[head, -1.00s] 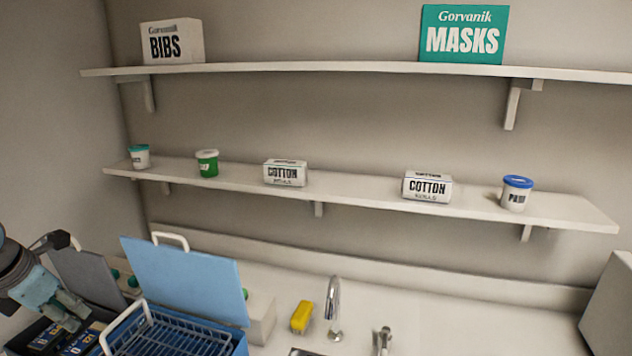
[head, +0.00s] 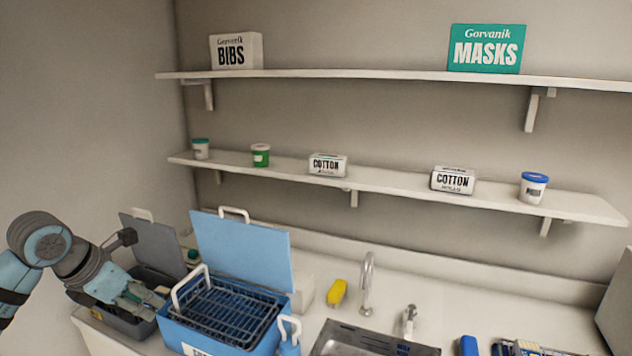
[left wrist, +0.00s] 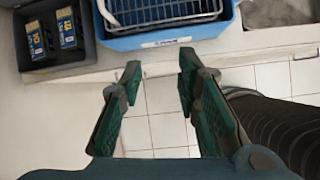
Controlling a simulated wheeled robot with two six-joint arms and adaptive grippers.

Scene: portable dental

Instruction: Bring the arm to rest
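My left gripper (head: 140,302) shows at the lower left of the head view, over the dark open case (head: 118,325). In the left wrist view my left gripper (left wrist: 157,85) has its two green fingers apart with nothing between them. Below the fingers there is the counter's front edge and the tiled floor (left wrist: 222,95). The blue case (left wrist: 160,40) lies just beyond the fingertips in that view, apart from them. My right gripper is not in view.
The blue case (head: 226,345) stands open on the counter with a wire rack inside. A yellow sponge (head: 337,293), a tap (head: 367,285) and a sink (head: 370,343) are to its right. Two shelves (head: 400,188) hold boxes and tubs.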

